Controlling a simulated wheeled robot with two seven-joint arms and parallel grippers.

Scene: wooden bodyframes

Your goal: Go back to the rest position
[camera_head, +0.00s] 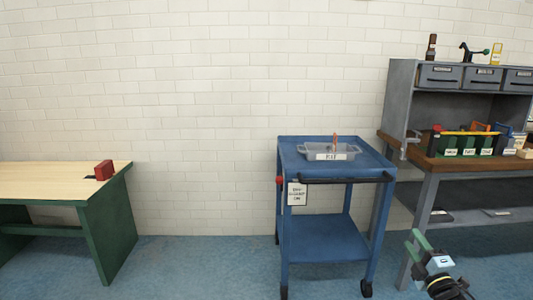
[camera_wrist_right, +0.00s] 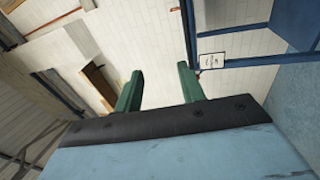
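My right gripper (camera_head: 418,243) shows at the lower right of the head view, low in front of the grey workbench and to the right of the blue cart. In the right wrist view its two green fingers (camera_wrist_right: 160,88) stand apart with nothing between them, so it is open and empty. My left gripper is not in the head view.
A blue cart (camera_head: 290,150) holds a clear bin (camera_head: 312,151) with something upright in it. A workbench (camera_head: 424,163) with drawers (camera_head: 440,76) and several small green bins stands right. A wooden table (camera_head: 50,175) with a red object (camera_head: 104,170) stands left. Blue floor (camera_head: 200,265) between is clear.

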